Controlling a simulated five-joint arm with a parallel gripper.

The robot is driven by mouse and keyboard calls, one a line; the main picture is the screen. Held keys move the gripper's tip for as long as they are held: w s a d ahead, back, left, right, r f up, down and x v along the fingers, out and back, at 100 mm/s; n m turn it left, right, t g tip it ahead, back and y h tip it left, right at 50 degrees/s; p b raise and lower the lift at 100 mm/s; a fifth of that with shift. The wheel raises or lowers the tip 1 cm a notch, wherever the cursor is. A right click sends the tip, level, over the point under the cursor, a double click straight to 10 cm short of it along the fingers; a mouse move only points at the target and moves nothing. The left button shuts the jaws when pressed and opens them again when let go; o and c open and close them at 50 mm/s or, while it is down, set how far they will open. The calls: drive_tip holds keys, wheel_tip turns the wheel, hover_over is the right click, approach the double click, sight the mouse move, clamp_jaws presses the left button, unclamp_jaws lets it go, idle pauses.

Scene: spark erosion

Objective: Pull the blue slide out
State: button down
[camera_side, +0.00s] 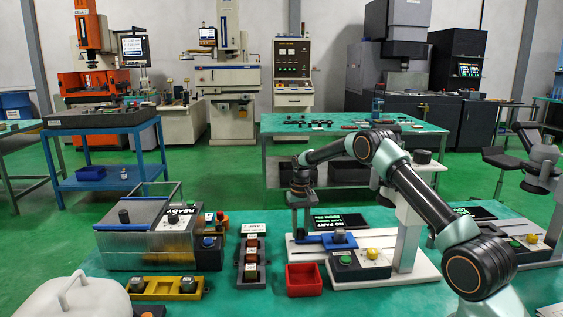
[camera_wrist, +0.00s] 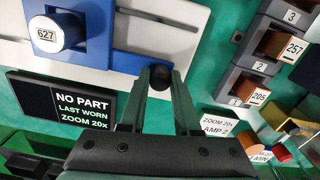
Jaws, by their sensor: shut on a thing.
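The blue slide (camera_side: 312,240) lies on the white base plate of a bench device, left of its upright post. In the wrist view the blue slide (camera_wrist: 120,55) has a narrow arm ending at a black knob (camera_wrist: 160,77). A round part marked 627 (camera_wrist: 47,35) stands on the slide's wider end; it also shows in the side view (camera_side: 339,236). My gripper (camera_wrist: 161,80) is shut on the black knob, with one finger on each side. In the side view my gripper (camera_side: 301,228) points down at the slide's left end.
A black display (camera_wrist: 85,105) reads NO PART. A rack (camera_side: 252,258) with copper-coloured blocks stands left of the base plate. A red bin (camera_side: 304,281) sits in front, beside a button box (camera_side: 358,266). A grey machine (camera_side: 140,245) marked READY stands further left.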

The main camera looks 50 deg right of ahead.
drive_tip(key=shift+d, duration=0.1)
drive_tip(key=c, duration=0.6)
unclamp_jaws()
wheel_tip(320, 180, up, 12)
drive_tip(key=shift+r, duration=0.1)
drive_tip(key=shift+r, duration=0.1)
drive_tip(key=s+a+r+n+t, duration=0.3)
drive_tip(key=s+a+r, duration=0.4)
drive_tip(key=a+r, duration=0.5)
drive_tip(key=s+a+f+n+t, duration=0.1)
drive_tip(key=s+a, duration=0.2)
drive_tip(key=s, duration=0.2)
drive_tip(key=s+a+f+n, duration=0.1)
drive_tip(key=s+a, duration=0.3)
drive_tip(key=s, duration=0.1)
drive_tip(key=s+a+f+n+t, duration=0.1)
drive_tip(key=s+a+n, duration=0.1)
drive_tip(key=s, duration=0.3)
drive_tip(key=shift+a+f+t, duration=0.15)
drive_tip(key=shift+a+f, duration=0.05)
drive_tip(key=shift+a, duration=0.25)
drive_tip(key=shift+a+f+t, duration=0.15)
drive_tip(key=shift+a, duration=0.3)
